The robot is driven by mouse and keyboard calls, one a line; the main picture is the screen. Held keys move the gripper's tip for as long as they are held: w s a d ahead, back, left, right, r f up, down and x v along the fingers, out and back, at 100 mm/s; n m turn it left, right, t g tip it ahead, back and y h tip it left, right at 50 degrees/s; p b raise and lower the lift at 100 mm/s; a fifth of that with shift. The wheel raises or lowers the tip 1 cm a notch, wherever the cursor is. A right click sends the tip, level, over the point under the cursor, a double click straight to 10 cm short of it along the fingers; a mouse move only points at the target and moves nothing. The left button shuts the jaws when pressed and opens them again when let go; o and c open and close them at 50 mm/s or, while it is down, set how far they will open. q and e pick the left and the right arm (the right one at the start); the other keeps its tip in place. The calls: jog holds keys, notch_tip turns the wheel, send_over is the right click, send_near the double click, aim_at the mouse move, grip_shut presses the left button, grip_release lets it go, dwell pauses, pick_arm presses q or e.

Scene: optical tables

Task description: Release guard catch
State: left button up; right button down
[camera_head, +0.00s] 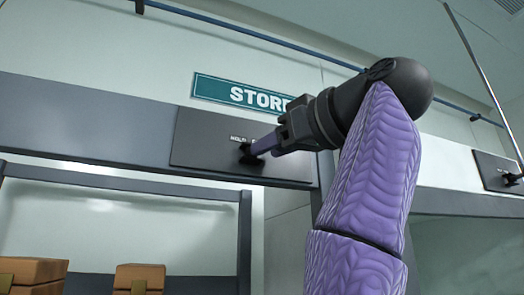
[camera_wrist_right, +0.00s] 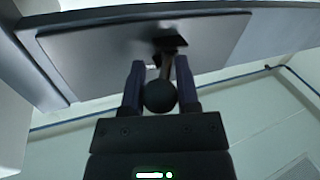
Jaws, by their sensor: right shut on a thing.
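The guard catch is a lever with a dark round knob (camera_wrist_right: 160,96) on a short stem, fixed to a black mount (camera_head: 246,158) on a dark grey panel (camera_head: 200,148). My right gripper (camera_head: 264,145) reaches the panel from the right in the head view. In the wrist view its two fingers (camera_wrist_right: 159,92) are shut on the knob, one on each side. The stem runs from the knob to the mount on the panel. In the head view the fingers hide the knob and part of the panel's label. My left gripper is in neither view.
A green sign (camera_head: 238,92) hangs on the wall above the panel. A second panel (camera_head: 494,173) with a similar lever is at the right. Brown boxes (camera_head: 138,278) stand below, behind a grey frame (camera_head: 128,183). A blue pipe (camera_head: 250,34) runs along the wall above.

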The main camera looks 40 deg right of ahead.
jog(key=shift+c, duration=1.7)
grip_release()
jog(key=shift+s, duration=0.1)
jog(key=shift+s+d, duration=0.1)
jog(key=shift+s, duration=0.25)
jog(key=s+d+b, duration=0.1)
jog(key=s+b, duration=0.2)
jog(key=s, duration=0.6)
